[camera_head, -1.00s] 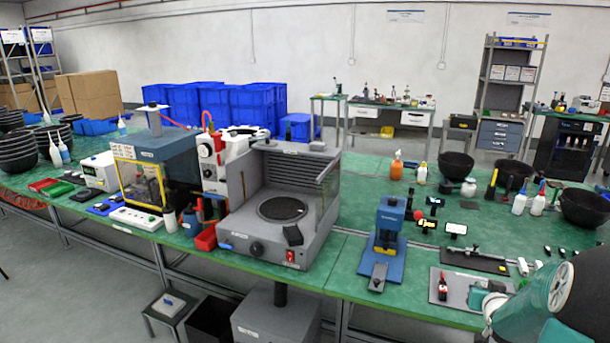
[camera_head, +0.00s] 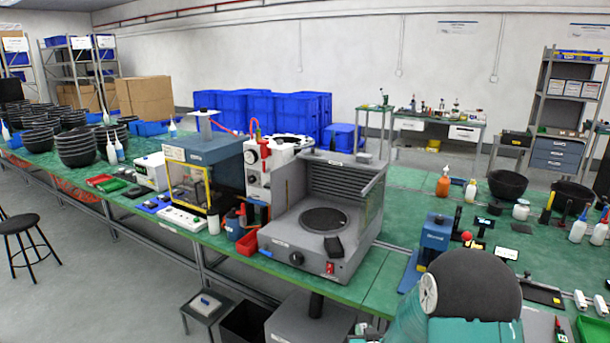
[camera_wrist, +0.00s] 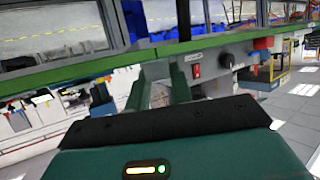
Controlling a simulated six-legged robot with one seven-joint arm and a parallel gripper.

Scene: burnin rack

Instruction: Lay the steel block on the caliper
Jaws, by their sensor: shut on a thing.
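My gripper (camera_wrist: 160,92) shows in the wrist view as two green fingers reaching away from a teal and black housing. The fingers are shut on a small grey piece (camera_wrist: 157,71), which I take to be the steel block; its outline is unclear. The gripper is out in front of the bench edge, with the grey machine's red switch beyond it. I cannot pick out the caliper in either view.
The grey machine (camera_head: 342,255) stands at the bench's front edge. A blue press (camera_head: 434,238) stands right of it, partly behind my arm. Green bench top (camera_head: 400,205) is clear behind the press. A black stool (camera_head: 25,222) stands left.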

